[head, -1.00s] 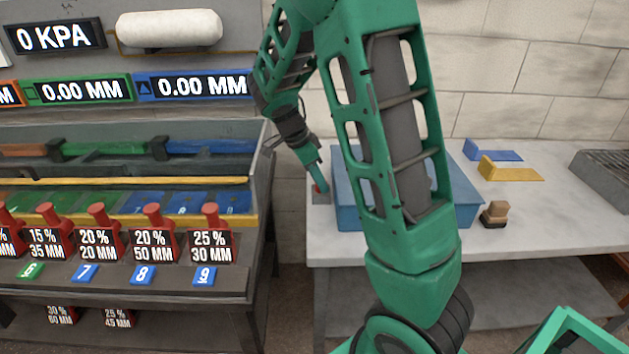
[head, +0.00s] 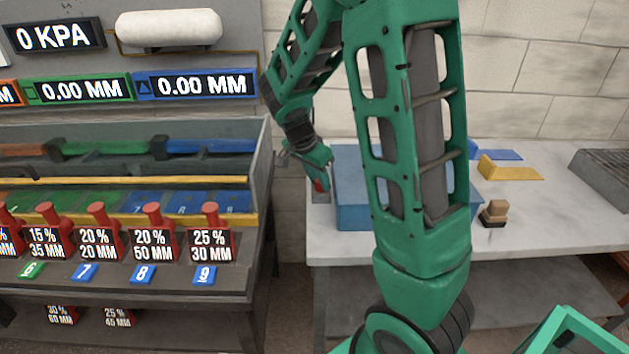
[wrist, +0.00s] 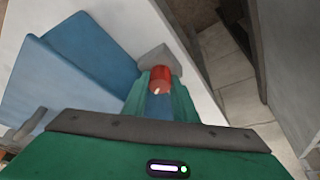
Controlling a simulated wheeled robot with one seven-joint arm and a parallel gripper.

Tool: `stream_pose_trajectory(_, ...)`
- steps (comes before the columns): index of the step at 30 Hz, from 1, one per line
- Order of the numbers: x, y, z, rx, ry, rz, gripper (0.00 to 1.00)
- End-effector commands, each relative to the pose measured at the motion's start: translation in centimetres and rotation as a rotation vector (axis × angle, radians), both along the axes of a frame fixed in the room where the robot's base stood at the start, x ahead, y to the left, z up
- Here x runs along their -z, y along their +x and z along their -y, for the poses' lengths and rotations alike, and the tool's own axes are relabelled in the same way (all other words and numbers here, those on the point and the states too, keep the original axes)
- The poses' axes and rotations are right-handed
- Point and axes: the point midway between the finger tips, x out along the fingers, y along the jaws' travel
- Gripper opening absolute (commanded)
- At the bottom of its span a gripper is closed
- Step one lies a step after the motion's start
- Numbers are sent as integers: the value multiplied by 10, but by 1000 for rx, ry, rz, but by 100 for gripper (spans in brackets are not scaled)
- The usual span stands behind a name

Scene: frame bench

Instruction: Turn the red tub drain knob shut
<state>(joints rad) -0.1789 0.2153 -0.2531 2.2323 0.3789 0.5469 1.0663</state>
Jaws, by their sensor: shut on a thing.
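The red drain knob (wrist: 160,78) sits on a small grey block (wrist: 158,57) beside the blue tub (wrist: 85,50) in the wrist view. My gripper (wrist: 160,92) is shut on the knob, with one green finger on each side of it. A small pale mark shows on the knob's face. In the head view the gripper (head: 317,177) points down at the left end of the blue tub (head: 352,217), and only a bit of the red knob (head: 319,186) shows. My arm hides much of the tub.
The pale bench top (head: 540,210) holds a blue bracket (head: 497,155), a yellow bracket (head: 510,168), a small wooden-topped stamp (head: 495,211) and a grey grate (head: 605,175).

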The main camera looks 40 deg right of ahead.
Motion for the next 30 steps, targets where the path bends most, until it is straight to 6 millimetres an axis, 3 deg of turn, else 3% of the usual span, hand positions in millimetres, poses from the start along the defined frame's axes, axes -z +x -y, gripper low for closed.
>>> stream_pose_trajectory(12, -4, 5, 1, -199, -2, 17, 3)
stream_pose_trajectory(28, -3, 5, 1, -226, -3, 17, 3)
stream_pose_trajectory(29, -3, 5, 1, -226, -3, 17, 28)
stream_pose_trajectory(30, -3, 4, 1, -226, -3, 17, 38)
